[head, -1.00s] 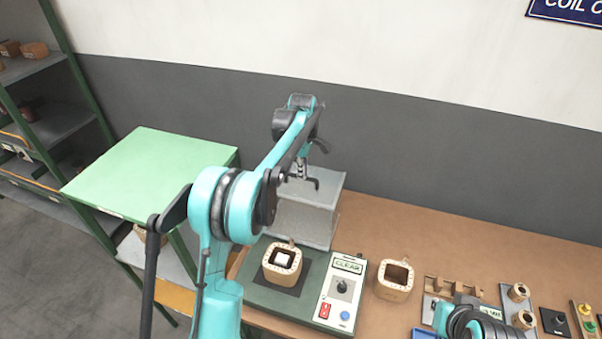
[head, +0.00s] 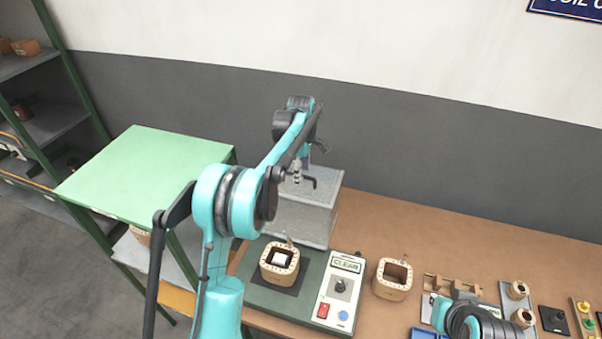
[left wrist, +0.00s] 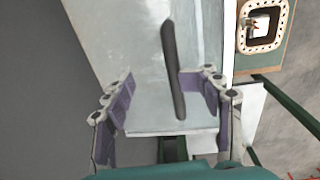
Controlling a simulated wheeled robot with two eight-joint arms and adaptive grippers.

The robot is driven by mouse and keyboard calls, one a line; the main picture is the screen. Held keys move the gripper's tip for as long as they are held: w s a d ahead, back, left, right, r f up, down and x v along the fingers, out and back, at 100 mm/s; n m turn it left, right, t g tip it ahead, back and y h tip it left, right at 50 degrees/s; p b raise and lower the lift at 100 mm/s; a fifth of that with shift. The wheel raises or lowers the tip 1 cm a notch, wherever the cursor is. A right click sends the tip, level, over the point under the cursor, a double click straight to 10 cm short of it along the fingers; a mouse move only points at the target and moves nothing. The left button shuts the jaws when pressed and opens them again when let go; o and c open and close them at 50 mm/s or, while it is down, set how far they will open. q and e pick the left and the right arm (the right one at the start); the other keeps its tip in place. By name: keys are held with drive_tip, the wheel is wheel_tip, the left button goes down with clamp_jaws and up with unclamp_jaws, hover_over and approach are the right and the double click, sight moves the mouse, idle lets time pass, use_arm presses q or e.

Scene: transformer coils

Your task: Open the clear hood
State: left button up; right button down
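The clear hood (head: 303,222) is a greyish see-through box at the back of the green test base (head: 260,295). It stands behind the coil (head: 280,262), which sits uncovered on its dark pad. In the left wrist view the hood (left wrist: 140,50) fills the middle, with a dark bar handle (left wrist: 173,70) on it. My left gripper (head: 298,180) is at the hood's upper part; its fingers (left wrist: 168,102) are spread, with the handle between them, closer to the right finger. I cannot tell whether that finger touches it. My right gripper is not visible; only part of the right arm shows.
A control panel (head: 340,292) with a red switch and blue button is beside the coil. Another coil (head: 392,279) stands to its right, then several small parts. A green-topped table (head: 145,170) is at left. The wall is close behind the hood.

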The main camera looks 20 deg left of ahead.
use_arm(q)
drive_tip(key=shift+r, duration=0.15)
drive_tip(key=shift+c, duration=0.2)
idle(0.4)
wheel_tip(320, 180, up, 12)
drive_tip(key=shift+s, duration=0.45)
